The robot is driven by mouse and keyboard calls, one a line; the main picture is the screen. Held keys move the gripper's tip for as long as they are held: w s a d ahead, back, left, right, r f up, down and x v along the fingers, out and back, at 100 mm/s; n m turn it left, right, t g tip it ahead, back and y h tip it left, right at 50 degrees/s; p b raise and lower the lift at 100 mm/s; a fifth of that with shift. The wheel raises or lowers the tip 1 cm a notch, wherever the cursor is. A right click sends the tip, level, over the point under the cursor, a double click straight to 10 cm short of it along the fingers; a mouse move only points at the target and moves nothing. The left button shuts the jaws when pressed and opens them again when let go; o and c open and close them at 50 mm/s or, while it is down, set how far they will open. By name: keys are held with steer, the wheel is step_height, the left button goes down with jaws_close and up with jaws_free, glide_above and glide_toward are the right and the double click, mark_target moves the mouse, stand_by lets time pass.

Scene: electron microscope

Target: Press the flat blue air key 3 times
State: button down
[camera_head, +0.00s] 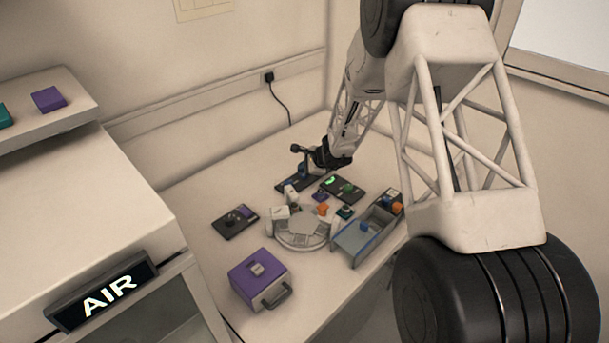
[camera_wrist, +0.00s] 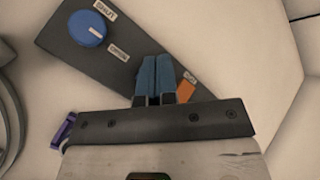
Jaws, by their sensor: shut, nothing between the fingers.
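My gripper (camera_wrist: 157,62) is shut and empty, its two blue fingertips together over a dark control panel (camera_wrist: 62,40) in the wrist view. A round blue knob (camera_wrist: 88,28) with a white mark sits at the panel's upper left, apart from the fingertips. An orange piece (camera_wrist: 185,91) shows just right of the fingers, beside a small white label. I cannot make out a flat blue air key for certain; the fingers hide part of the panel. In the head view my gripper (camera_head: 305,171) is low at the dark panel (camera_head: 288,184) at the back of the table; contact cannot be told.
A lit AIR sign (camera_head: 108,291) hangs on the cabinet at left. A round pale stage (camera_head: 301,232), a grey tray (camera_head: 356,243), a purple case (camera_head: 260,279) and other dark panels (camera_head: 234,226) (camera_head: 343,188) stand close in front. The table's left back is clear.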

steer(key=shift+r, duration=2.7)
stand_by(0.7)
step_height(320, 180, up, 3)
steer(key=shift+f, duration=0.1)
stand_by(0.3)
steer(key=shift+f, duration=0.15)
steer(key=shift+f, duration=4.2)
